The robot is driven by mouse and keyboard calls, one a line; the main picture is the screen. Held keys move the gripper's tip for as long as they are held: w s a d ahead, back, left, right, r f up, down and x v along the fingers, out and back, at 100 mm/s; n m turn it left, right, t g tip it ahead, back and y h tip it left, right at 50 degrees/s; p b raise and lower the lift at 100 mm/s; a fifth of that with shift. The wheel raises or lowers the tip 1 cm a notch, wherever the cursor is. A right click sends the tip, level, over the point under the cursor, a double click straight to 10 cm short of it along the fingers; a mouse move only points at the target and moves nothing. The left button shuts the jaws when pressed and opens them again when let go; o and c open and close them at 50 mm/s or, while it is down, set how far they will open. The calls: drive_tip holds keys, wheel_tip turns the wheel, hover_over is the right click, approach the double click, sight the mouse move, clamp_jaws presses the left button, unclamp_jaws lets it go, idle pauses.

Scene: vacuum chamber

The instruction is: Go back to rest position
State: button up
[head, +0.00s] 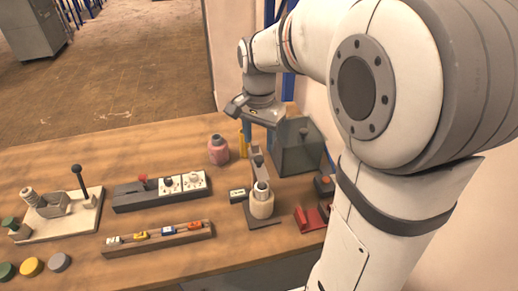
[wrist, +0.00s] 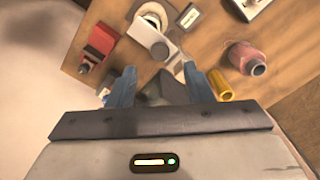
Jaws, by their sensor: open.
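My gripper (wrist: 166,88) is open in the wrist view, with its two blue fingers apart and nothing seen between their tips. In the head view my gripper (head: 259,138) points down above the back right of the wooden table (head: 190,141). It is beside a yellow cylinder (head: 243,145) and in front of a grey box (head: 298,150). Whether the fingers touch anything below cannot be told.
A pink bottle (head: 218,151) stands left of my gripper. A beige cylinder device (head: 261,201) with a lever stands in front, and a red part (head: 307,218) lies to its right. A switch box (head: 163,190) and a fuse rack (head: 158,237) lie left.

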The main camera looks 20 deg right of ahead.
wheel_tip(320, 180, up, 2)
drive_tip(key=shift+r, duration=0.3)
